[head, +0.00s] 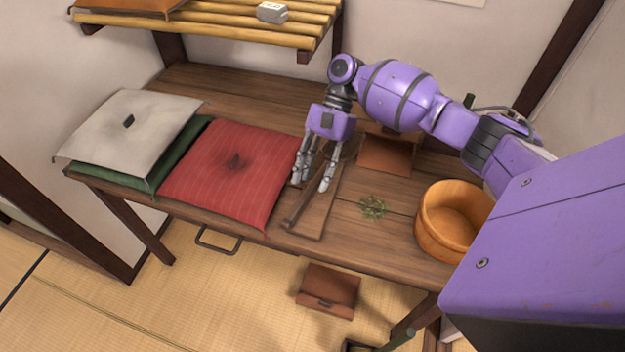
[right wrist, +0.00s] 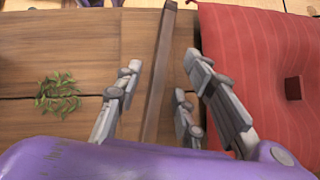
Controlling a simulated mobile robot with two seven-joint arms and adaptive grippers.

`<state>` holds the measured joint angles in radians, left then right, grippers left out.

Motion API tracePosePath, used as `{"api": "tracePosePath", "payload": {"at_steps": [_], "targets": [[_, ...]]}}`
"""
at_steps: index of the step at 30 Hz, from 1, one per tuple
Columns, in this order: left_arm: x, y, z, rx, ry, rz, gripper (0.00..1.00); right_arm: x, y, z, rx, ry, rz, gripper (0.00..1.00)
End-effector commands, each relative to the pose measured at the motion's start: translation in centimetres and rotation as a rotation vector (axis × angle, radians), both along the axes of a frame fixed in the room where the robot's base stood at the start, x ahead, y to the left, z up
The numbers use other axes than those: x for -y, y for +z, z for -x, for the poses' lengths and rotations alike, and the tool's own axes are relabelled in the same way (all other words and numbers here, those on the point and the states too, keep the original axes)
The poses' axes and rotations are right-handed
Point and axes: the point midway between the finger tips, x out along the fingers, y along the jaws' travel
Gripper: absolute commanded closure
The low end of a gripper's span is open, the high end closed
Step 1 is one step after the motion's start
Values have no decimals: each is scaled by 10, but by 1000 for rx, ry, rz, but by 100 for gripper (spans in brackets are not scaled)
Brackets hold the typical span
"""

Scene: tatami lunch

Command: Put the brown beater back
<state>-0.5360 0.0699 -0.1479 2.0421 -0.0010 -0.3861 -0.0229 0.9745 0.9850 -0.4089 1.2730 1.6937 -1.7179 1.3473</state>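The brown beater (head: 298,211) looks like a long, thin brown bar lying on a flat brown board on the table, just right of the red cushion. Its far part is hidden behind my right gripper. My right gripper (head: 312,184) points down over it with its fingers apart. In the right wrist view, the beater's bar (right wrist: 164,60) runs between the open fingers (right wrist: 163,72), with gaps on both sides. Whether the fingers are level with the bar is hard to tell. My left gripper is not in view.
The red cushion (head: 225,172) lies close left of my gripper, beside a grey-white cushion (head: 125,130) on a green one (head: 170,160). Right are green sprigs (head: 373,208), a round wooden tub (head: 430,222) and a brown box (head: 385,155). A slatted shelf (head: 240,30) hangs at upper left.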

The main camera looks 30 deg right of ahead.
Motion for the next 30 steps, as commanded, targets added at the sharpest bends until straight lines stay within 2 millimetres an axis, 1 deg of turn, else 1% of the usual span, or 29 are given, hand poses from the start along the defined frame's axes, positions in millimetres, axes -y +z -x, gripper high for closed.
{"api": "tracePosePath", "payload": {"at_steps": [1, 6, 12, 18, 23, 25, 26, 28, 29, 30], "targets": [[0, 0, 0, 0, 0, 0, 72, 6, 9, -4, 3, -2, 1, 64], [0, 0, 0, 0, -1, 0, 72, 26, 38, -17, 2, -3, 0, 64], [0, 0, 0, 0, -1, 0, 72, 46, 66, -28, 3, -2, 0, 64], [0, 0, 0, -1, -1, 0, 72, 54, 78, -33, 0, -1, 0, 64], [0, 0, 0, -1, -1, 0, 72, 55, 79, -33, 1, -1, 0, 64], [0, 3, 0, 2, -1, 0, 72, 55, 84, -34, 4, 0, 0, 64], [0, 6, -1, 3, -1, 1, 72, 55, 89, -35, 8, -1, 0, 64], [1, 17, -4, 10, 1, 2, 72, 55, 110, -37, 27, -1, 0, 64], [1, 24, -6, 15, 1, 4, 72, 55, 124, -39, 39, -1, 0, 64], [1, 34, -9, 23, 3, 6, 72, 55, 145, -42, 58, -1, 0, 64]]}}
